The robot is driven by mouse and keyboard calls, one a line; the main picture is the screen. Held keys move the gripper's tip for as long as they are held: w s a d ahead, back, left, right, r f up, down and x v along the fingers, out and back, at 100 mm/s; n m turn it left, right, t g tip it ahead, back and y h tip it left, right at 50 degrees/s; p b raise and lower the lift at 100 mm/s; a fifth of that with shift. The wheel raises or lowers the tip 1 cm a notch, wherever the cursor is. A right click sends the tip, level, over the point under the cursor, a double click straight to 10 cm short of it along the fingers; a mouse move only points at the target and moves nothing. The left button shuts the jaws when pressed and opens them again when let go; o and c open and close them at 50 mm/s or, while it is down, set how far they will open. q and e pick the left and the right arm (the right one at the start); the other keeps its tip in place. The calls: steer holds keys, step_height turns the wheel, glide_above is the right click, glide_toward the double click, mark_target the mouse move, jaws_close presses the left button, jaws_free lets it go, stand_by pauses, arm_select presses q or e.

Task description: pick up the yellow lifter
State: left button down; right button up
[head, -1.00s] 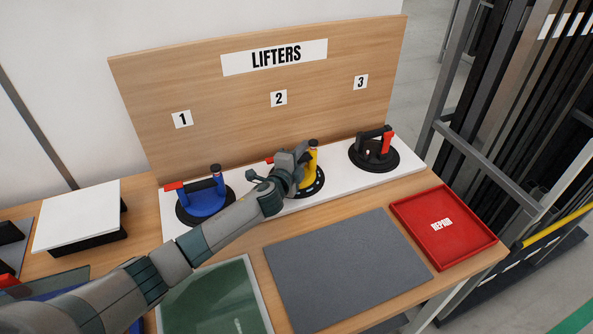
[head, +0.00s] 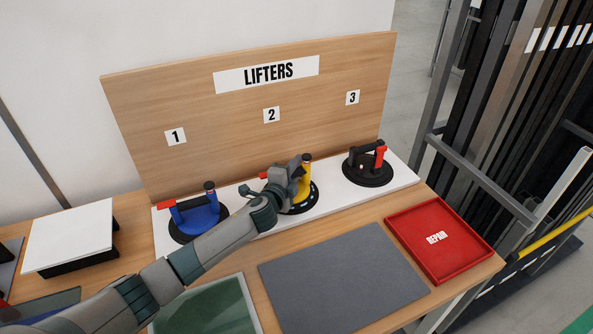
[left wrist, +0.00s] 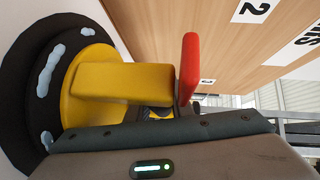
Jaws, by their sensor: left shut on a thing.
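The yellow lifter (head: 305,188) stands on the white shelf below number 2, its black suction pad resting there. It also shows large in the left wrist view (left wrist: 100,80), with a red lever and pale marks on the black pad. My left gripper (head: 292,178) is over the lifter and shut on it, hiding much of its handle in the head view. The fingertips are hidden in both views. My right gripper does not show.
A blue lifter (head: 197,218) stands at number 1 and a black lifter (head: 366,170) with a red part at number 3. The backboard (head: 220,120) rises close behind. A grey mat (head: 345,275) in front is bare. A red REPAIR tray (head: 465,255) is empty.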

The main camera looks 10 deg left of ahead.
arm_select(q)
step_height(320, 180, up, 4)
steer(key=shift+b, duration=0.4)
steer(key=s+d+r+b, duration=0.2)
steer(key=s+d+r, duration=0.3)
steer(key=s, duration=0.5)
steer(key=shift+s+r+b, duration=0.2)
steer(key=shift+r+b, duration=0.1)
steer(key=shift+r, duration=0.55)
